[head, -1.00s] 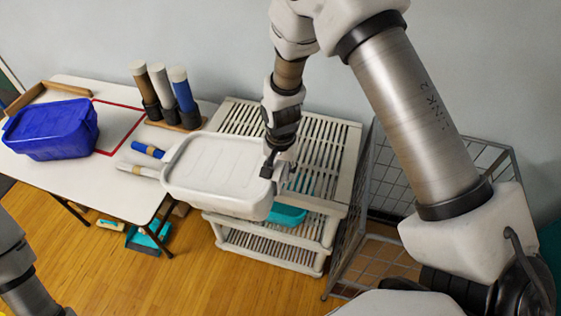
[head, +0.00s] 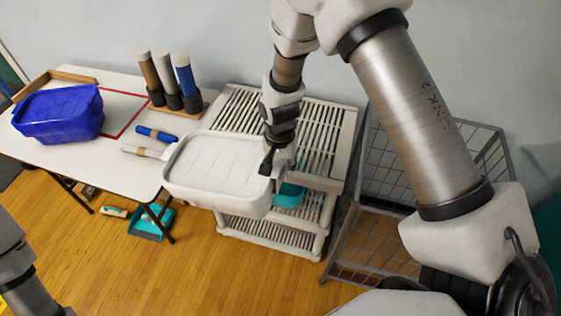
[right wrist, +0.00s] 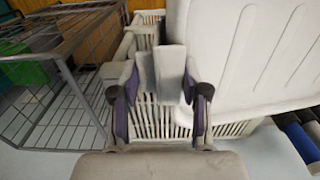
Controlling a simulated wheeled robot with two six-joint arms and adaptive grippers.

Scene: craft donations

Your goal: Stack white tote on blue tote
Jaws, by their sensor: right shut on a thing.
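The white tote (head: 222,170), lidded and level, hangs in the air in front of the slatted shelf in the head view. My right gripper (head: 277,165) is shut on its right side. In the right wrist view the fingers of my right gripper (right wrist: 160,75) are close together at the edge of the white tote (right wrist: 255,50). The blue tote (head: 60,114), also lidded, sits on the white table at the left, well apart from the white tote. Only part of my left arm shows at the lower left; its gripper is out of view.
The white table (head: 80,160) has a red-outlined area (head: 127,113) beside the blue tote. A rack of upright tubes (head: 168,80) stands at its back, and blue and white rolls lie near its right edge. The slatted shelf (head: 320,140) and a wire cage (head: 395,170) stand to the right.

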